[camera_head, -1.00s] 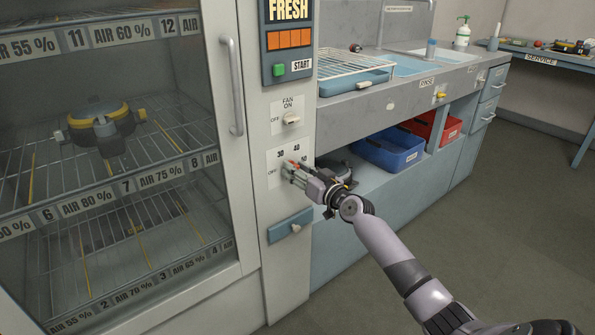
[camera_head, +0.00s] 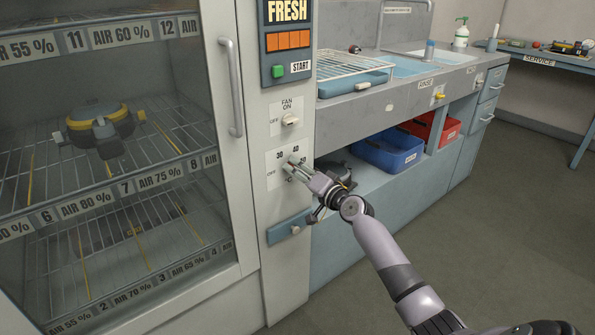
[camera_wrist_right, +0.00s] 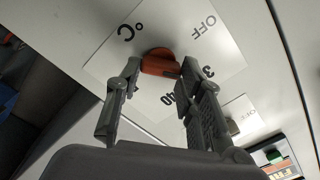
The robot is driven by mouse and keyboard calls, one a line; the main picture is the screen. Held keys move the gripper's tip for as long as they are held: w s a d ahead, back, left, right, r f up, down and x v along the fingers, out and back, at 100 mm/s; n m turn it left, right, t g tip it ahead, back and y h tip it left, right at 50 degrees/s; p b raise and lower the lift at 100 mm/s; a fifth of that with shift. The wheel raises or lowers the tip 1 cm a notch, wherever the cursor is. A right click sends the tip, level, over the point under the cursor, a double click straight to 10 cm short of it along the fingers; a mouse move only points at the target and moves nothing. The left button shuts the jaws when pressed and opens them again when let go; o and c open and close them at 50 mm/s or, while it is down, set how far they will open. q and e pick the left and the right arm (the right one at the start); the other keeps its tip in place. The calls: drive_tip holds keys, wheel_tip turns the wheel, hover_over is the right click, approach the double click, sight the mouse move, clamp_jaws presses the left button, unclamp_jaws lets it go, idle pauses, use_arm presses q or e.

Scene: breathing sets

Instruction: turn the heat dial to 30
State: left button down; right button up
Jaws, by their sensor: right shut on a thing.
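The heat dial is an orange-red knob (camera_wrist_right: 158,62) on a white scale plate (camera_wrist_right: 108,62). In the right wrist view it sits between the two fingertips of my right gripper (camera_wrist_right: 161,66), which is shut on it. The plate shows OFF, °C, 40 and a partly covered 3. The knob's darker bar points roughly toward the 3; its exact setting is unclear. In the head view my right gripper (camera_head: 292,166) is at the lower plate (camera_head: 276,161), with the knob hidden behind its fingers. My left gripper is not in view.
The glass cabinet door has a vertical handle (camera_head: 232,88) to the left. A counter with a wire rack (camera_head: 350,64) and blue bin (camera_head: 388,153) stands to the right.

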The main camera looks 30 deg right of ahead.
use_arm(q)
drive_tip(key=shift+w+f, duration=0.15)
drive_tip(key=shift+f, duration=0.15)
use_arm(e)
drive_tip(key=shift+m, duration=0.4)
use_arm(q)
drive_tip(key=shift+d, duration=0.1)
use_arm(e)
drive_tip(key=o, duration=1.2)
drive_tip(key=shift+c, duration=0.2)
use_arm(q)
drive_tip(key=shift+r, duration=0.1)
use_arm(e)
drive_tip(key=s+d, duration=0.1)
drive_tip(key=s, duration=1.1)
